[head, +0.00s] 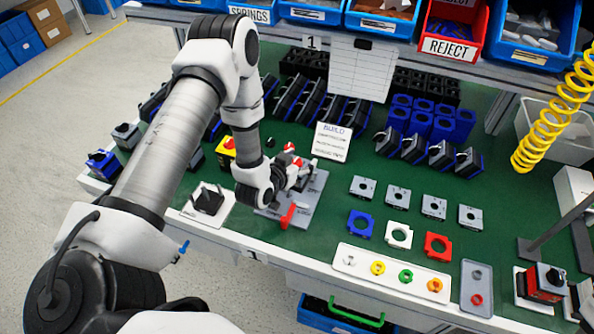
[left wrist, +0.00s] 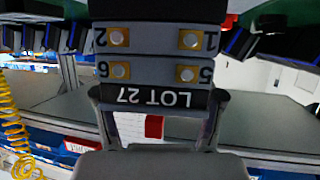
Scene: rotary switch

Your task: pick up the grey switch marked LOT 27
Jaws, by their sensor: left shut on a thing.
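The grey switch marked LOT 27 (left wrist: 160,70) fills the upper middle of the left wrist view. Its label reads upside down, below two rows of brass screw terminals numbered 1, 2, 5 and 6. My left gripper (left wrist: 160,100) is shut on it, with one finger at each side of the label. In the head view my left gripper (head: 293,178) is over the grey fixture plate (head: 312,187) near the table's front edge. The wrist and fingers mostly hide the switch there, and I cannot tell whether it touches the fixture. My right gripper is not in view.
A red clamp handle (head: 287,216) stands at the fixture's front. A black-knobbed switch on a white plate (head: 209,205) sits left of it. Grey square plates (head: 398,197) and a white tray of coloured parts (head: 392,273) lie right. Blue-sided switches (head: 330,108) line the back.

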